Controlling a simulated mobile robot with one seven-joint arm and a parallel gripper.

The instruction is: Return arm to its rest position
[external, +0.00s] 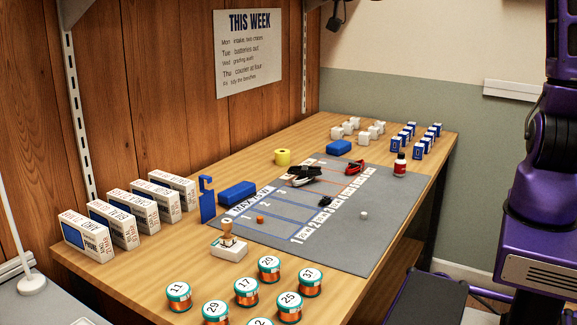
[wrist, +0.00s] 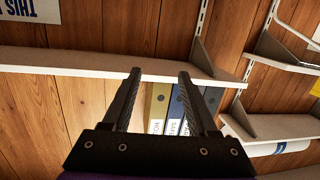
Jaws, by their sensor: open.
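My gripper (wrist: 160,88) shows in the wrist view with its two dark fingers apart and nothing between them. Beyond the fingers are a wood-panelled wall, a white shelf (wrist: 70,62) and several binders. In the external view my purple and black arm stands at the right edge, clear of the table; the gripper itself is out of that picture.
The mat's front right is mostly bare.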

